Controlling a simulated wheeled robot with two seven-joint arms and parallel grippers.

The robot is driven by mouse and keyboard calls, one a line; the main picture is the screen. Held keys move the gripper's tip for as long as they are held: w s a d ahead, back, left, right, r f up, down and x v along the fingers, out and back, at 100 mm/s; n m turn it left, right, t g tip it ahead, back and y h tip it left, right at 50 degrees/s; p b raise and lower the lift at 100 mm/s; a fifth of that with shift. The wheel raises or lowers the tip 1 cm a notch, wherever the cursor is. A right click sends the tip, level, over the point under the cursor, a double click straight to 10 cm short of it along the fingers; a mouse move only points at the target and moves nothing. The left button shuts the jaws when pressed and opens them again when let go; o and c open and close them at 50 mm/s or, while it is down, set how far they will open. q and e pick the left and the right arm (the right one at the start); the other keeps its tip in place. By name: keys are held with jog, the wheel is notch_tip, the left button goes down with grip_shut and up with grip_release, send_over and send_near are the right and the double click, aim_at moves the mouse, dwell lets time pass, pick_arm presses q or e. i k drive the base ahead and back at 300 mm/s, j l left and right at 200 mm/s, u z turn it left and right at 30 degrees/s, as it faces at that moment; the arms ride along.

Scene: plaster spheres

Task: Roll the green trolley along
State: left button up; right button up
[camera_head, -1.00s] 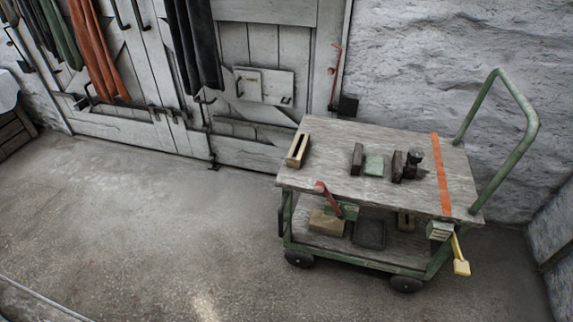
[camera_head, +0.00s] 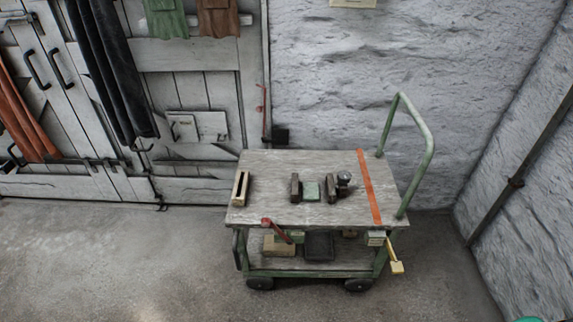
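The green trolley (camera_head: 310,274) stands on the concrete floor close to the back wall, right of the middle of the head view. Its top is a worn grey wooden board with an orange stripe (camera_head: 369,188) near the right end. A green tubular push handle (camera_head: 429,150) rises at its right end. Small tools and blocks lie on the top, among them a pale green block (camera_head: 312,191). More blocks sit on the lower shelf, including a tan one (camera_head: 279,246). Dark wheels show below. Neither of my grippers is in view.
White plank doors (camera_head: 190,85) with hanging dark and orange cloths are behind and left. A rough grey wall (camera_head: 330,75) is behind the trolley, and another wall (camera_head: 525,170) with a dark rail closes the right side. The floor (camera_head: 100,265) at the left and front is clear.

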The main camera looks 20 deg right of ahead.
aim_at(267, 184)
jog(key=i+l+u, duration=0.2)
jog(key=l, duration=0.15)
jog(key=i+l+u, duration=0.45)
jog(key=l, duration=0.25)
jog(key=k, duration=0.1)
